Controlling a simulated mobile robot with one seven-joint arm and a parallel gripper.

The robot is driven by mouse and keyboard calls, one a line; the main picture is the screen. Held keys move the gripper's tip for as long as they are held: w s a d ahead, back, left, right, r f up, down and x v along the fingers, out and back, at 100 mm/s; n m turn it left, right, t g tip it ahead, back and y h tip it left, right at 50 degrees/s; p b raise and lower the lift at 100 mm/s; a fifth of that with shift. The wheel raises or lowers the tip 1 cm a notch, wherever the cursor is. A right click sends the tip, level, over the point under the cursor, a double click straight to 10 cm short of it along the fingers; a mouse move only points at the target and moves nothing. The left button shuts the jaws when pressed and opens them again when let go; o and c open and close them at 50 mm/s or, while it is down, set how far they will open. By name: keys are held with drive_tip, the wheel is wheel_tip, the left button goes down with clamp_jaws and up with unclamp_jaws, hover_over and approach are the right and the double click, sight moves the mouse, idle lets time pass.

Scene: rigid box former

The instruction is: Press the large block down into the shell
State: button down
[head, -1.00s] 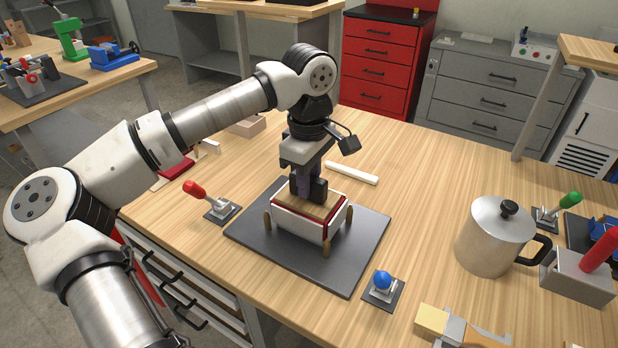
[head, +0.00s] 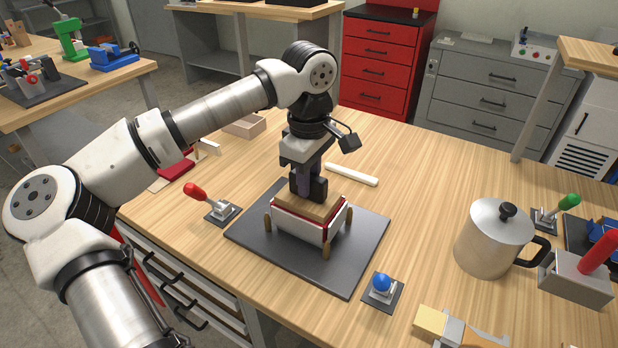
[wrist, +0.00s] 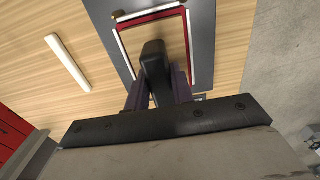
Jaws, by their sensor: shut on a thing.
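The large block (head: 318,211) is wooden with a purple handle on top. My gripper (head: 308,187) is shut on the purple handle (head: 304,180), above the middle of the block. The shell (head: 297,225) is a white box with a red lining at its rim, and the block stands partly in it, its top above the rim. In the wrist view the shell's red and white rim (wrist: 150,15) frames the block (wrist: 176,38); my gripper's near finger hides part of the block. How deep the block sits inside is hidden.
The shell stands between short wooden posts (head: 326,246) on a dark plate (head: 345,262). A red-handled clamp (head: 222,211) is left, a blue-knobbed one (head: 382,287) front right. A white bar (head: 352,174) lies behind. A metal pot (head: 487,240) stands right.

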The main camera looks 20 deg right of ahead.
drive_tip(key=shift+r+p, duration=2.5)
drive_tip(key=shift+r, duration=1.7)
